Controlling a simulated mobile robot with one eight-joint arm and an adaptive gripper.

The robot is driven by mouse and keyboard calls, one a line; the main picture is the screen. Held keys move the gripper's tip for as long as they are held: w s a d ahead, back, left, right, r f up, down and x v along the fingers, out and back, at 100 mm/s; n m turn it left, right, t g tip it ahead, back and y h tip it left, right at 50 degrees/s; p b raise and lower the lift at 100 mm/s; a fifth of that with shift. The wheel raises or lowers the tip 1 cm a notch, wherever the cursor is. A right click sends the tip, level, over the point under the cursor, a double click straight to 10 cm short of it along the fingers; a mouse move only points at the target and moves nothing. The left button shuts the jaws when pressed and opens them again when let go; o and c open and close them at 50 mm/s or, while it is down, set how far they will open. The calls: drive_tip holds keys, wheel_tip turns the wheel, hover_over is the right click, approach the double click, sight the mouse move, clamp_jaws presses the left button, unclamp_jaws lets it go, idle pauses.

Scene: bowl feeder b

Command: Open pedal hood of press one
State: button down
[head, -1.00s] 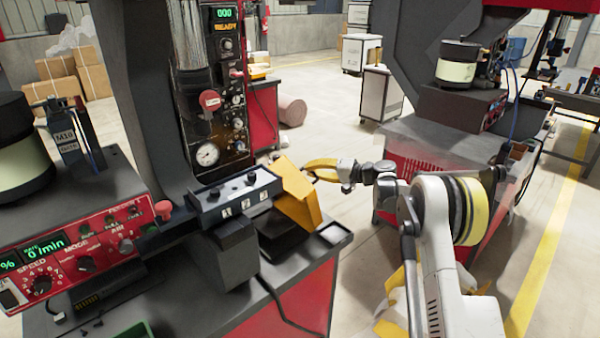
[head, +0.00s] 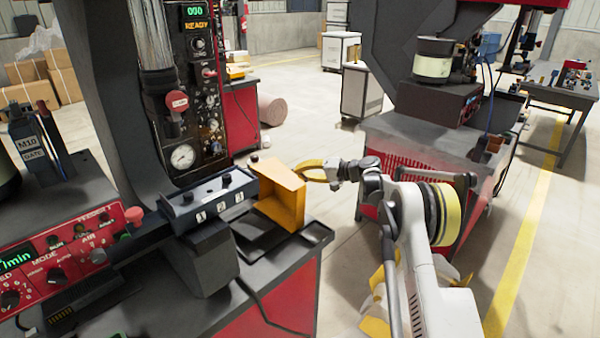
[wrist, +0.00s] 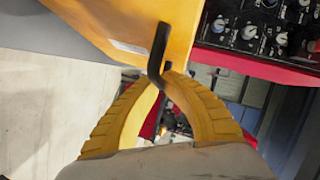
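The pedal hood (head: 284,205) is an orange-yellow cover at the right front of press one's table, beside the grey button box (head: 210,200). It stands tilted up, with a dark base (head: 252,236) showing below it. My gripper (head: 299,168) reaches in from the right to its upper edge. In the wrist view the hood (wrist: 130,22) fills the top, with a bent black handle (wrist: 160,45) on it. The yellow fingertips (wrist: 163,80) come together at the handle's lower end and appear shut on it. The exact contact is partly hidden.
Press one's red control panel (head: 60,268) is at lower left and its gauge panel (head: 195,95) stands behind the hood. A second press table (head: 425,150) stands behind my arm. Open floor (head: 335,270) lies between the tables. A cable hangs over the front edge.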

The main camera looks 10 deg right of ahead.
drive_tip(key=shift+s+a+f, duration=0.1)
drive_tip(key=shift+a+f, duration=0.1)
drive_tip(key=shift+a, duration=0.05)
drive_tip(key=c, duration=1.5)
unclamp_jaws()
drive_tip(key=shift+a, duration=0.1)
drive_tip(key=shift+r, duration=0.1)
drive_tip(key=shift+d, duration=0.25)
drive_tip(key=v, duration=1.1)
drive_tip(key=shift+s+d+r, duration=0.2)
drive_tip(key=shift+s+d, duration=0.05)
drive_tip(key=shift+d, duration=0.05)
